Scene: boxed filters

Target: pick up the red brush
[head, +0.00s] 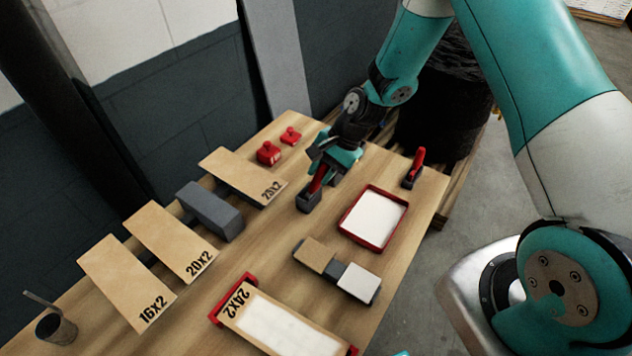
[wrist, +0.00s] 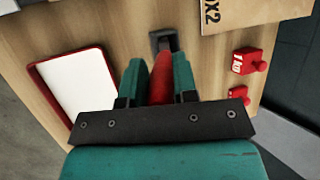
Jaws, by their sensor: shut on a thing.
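The red brush (head: 317,183) has a red handle and a dark grey block-like head (head: 309,202). My gripper (head: 324,172) comes down from above and is shut on the red handle. In the wrist view the red handle (wrist: 161,82) sits between the two teal fingers of my gripper (wrist: 160,78), with the dark head (wrist: 163,41) beyond them. The head is on or just above the wooden table; I cannot tell which. The fingers hide part of the handle.
A red-rimmed white tray (head: 374,218) lies right of the brush. Another red-handled tool (head: 414,168) stands near the table's right edge. Two red knobbed weights (head: 268,153) and a 25X2 box (head: 243,176) are at left. A grey block (head: 209,211) and more boxes lie farther left.

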